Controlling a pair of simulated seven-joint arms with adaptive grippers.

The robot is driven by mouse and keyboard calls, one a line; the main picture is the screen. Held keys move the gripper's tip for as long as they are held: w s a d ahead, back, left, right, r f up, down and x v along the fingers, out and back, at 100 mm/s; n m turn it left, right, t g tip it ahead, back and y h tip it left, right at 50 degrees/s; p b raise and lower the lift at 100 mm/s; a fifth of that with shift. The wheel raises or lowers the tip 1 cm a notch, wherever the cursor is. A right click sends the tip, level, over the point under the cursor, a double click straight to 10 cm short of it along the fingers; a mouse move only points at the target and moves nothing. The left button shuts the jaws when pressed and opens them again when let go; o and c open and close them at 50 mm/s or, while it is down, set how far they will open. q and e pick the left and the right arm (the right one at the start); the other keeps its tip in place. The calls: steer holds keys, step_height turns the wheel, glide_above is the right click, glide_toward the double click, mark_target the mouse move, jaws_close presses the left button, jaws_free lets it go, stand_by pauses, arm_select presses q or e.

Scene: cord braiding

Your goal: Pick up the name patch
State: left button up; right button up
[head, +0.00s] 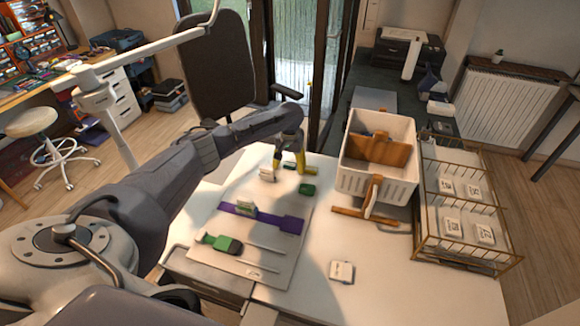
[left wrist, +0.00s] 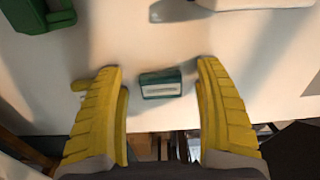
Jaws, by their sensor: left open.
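A small dark green block with a pale label on its face, which looks like the name patch (left wrist: 161,84), lies on the white table in the left wrist view. It sits between the two yellow fingers of my left gripper (left wrist: 157,68), with a gap on each side. In the head view my left gripper (head: 289,167) points down at the far end of the table, open and holding nothing. The patch is too small there to make out clearly. My right gripper is not in view.
A green block (head: 307,189) and a small white piece (head: 267,174) lie close by the gripper. A purple strip (head: 262,218) and a green-handled tool (head: 222,243) lie nearer. A white bin (head: 352,182), a wire basket (head: 427,235) and a white tile (head: 342,271) are to the right.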

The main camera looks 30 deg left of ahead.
arm_select(q)
steer(key=c, duration=0.9)
steer(key=shift+r, duration=0.1)
